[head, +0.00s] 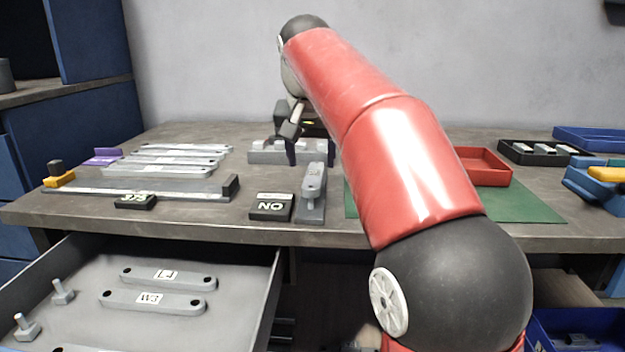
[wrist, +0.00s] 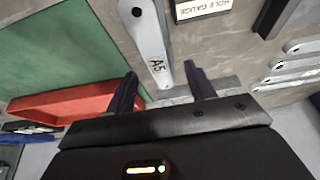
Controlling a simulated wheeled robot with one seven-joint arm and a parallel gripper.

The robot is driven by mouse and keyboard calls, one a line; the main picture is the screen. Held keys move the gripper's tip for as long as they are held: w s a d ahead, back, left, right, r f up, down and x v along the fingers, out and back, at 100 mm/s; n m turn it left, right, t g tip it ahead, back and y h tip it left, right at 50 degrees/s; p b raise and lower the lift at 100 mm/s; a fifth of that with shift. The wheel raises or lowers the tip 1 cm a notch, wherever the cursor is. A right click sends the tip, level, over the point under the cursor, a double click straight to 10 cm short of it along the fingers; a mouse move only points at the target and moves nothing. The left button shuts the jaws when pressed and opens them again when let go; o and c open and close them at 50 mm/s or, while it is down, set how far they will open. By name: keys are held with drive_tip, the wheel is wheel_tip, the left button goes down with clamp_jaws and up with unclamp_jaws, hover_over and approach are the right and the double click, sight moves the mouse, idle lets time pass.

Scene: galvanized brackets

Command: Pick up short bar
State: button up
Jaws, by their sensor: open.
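A short grey bar labelled A5 (wrist: 150,42) has a round hole near its far end in the wrist view. In the head view this bar (head: 314,178) seems to lie on a grey holder (head: 311,212) near the middle of the table. My gripper (wrist: 161,72) is open, and the bar's near end shows between its two dark fingers in the wrist view. I cannot tell whether the fingers are level with the bar or above it. In the head view my gripper (head: 281,147) is behind the bar, partly hidden by my red arm.
Several longer grey bars (head: 180,160) lie at the left. A black block (head: 271,207) stands beside the holder. A grey block (head: 268,153) is behind. A red tray (head: 485,167) and green mat (head: 525,205) are at the right. The open drawer (head: 235,318) holds bars and bolts.

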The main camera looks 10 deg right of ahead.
sight(314, 174)
drive_tip(key=b+x, duration=0.1)
drive_tip(key=x, duration=0.3)
drive_tip(key=shift+w+d+f, duration=0.1)
drive_tip(key=shift+d+f, duration=0.1)
drive_tip(key=shift+f, duration=0.2)
clamp_jaws()
drive_tip(key=shift+r, duration=0.15)
